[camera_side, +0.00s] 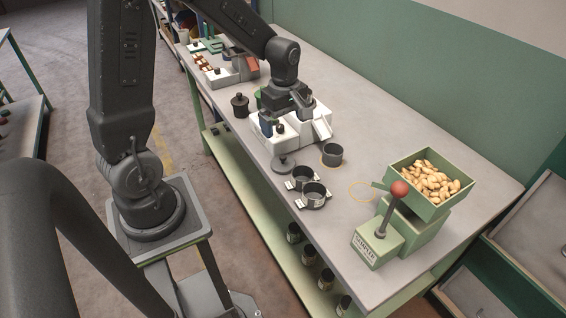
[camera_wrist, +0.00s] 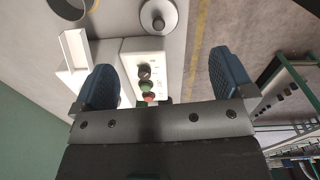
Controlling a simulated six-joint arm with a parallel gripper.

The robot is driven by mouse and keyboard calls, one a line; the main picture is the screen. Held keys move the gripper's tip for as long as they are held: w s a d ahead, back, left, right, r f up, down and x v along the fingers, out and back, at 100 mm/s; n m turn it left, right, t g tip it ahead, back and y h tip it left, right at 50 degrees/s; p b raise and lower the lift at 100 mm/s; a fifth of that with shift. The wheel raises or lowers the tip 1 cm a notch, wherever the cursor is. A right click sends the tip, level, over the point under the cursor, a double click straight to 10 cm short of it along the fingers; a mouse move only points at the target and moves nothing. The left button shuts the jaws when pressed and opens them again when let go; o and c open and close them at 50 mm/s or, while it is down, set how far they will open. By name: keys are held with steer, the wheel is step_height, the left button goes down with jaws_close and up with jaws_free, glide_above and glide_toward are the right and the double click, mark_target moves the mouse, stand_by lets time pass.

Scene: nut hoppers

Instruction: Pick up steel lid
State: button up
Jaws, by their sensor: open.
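The steel lid (camera_side: 284,164) is a grey disc with a dark knob on top. It lies flat on the bench in front of the white machine, beside the ring-shaped clamps. In the wrist view the lid (camera_wrist: 171,14) shows at the top edge, partly cut off, beyond my fingertips. My gripper (camera_side: 284,116) is above the white machine, behind the lid in the side view and apart from it. In the wrist view my gripper (camera_wrist: 165,78) has its two blue fingers spread wide with nothing between them.
The white machine (camera_side: 316,127) with a chute is below my gripper; its buttons (camera_wrist: 147,86) show between the fingers. A grey cup (camera_side: 332,156) and two ring clamps (camera_side: 314,196) are near the lid. A green sampler hopper (camera_side: 417,205) with nuts stands right. A dark knobbed pot (camera_side: 240,106) stands left.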

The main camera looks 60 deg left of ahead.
mark_target(284, 157)
steer(key=shift+n, duration=0.5)
steer(key=f, duration=0.9)
steer(key=shift+w+a+f, duration=0.2)
steer(key=shift+a+f, duration=0.1)
steer(key=shift+a, duration=0.05)
steer(key=shift+w+a+f, duration=0.1)
steer(key=shift+a+f, duration=0.05)
steer(key=shift+f, duration=0.75)
steer(key=shift+w+a+f, duration=0.1)
steer(key=shift+a+f, duration=0.05)
steer(key=shift+f, duration=0.8)
steer(key=shift+a+f, duration=0.15)
steer(key=shift+f, duration=0.75)
steer(key=c, duration=0.9)
